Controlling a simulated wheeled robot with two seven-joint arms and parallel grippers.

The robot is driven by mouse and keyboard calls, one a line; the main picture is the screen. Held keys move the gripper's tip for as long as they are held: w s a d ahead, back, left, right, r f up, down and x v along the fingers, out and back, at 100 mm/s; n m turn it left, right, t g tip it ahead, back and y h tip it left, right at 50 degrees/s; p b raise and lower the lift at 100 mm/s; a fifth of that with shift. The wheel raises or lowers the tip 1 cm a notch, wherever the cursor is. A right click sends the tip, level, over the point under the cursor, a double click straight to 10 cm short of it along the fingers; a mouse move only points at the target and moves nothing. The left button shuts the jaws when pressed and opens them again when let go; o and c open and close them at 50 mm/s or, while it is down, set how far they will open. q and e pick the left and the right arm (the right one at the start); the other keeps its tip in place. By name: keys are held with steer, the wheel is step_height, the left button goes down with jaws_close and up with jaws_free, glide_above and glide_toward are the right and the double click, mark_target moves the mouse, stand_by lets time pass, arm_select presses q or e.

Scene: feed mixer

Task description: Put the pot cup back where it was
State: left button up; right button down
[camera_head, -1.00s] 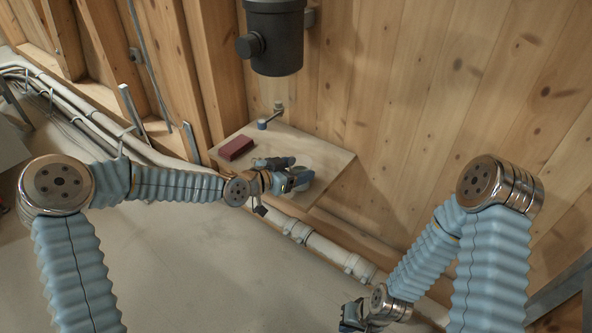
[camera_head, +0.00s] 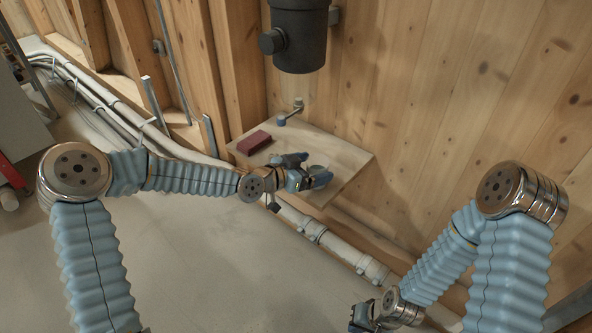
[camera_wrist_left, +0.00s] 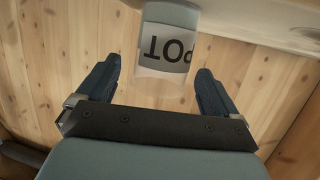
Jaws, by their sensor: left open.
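The pot cup (camera_wrist_left: 168,45) shows upside down in the left wrist view, with dark "POT" lettering on a pale band. It is just ahead of and between the fingertips of my left gripper (camera_wrist_left: 158,70), with a gap on each side. In the head view my left gripper (camera_head: 312,172) is open over the front of the wooden shelf (camera_head: 345,160). The cup is mostly hidden there by the fingers. My right gripper (camera_head: 360,318) is low at the bottom edge, away from the shelf; its jaws are too small to judge.
A dark red block (camera_head: 254,142) lies on the shelf's left part. A small lever-like fitting (camera_head: 290,112) is at the shelf's back edge. A black cylinder (camera_head: 299,40) hangs on the wall above. White pipes (camera_head: 335,242) run below the shelf.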

arm_select(q)
steer(key=p+v, duration=0.2)
steer(key=v, duration=0.9)
steer(key=s+d+f+n+g+y, duration=0.1)
steer(key=s+f+n+g+y, duration=0.2)
steer(key=s+f, duration=0.5)
steer(key=s+d+f+n+g, duration=0.15)
steer(key=s+f+n, duration=0.25)
steer(key=f, duration=0.9)
steer(key=s+a+f+n+g+y, duration=0.4)
steer(key=s+a+f, duration=0.2)
steer(key=s, duration=0.5)
step_height(320, 180, down, 3)
steer(key=shift+r, duration=0.15)
steer(key=shift+w, duration=0.1)
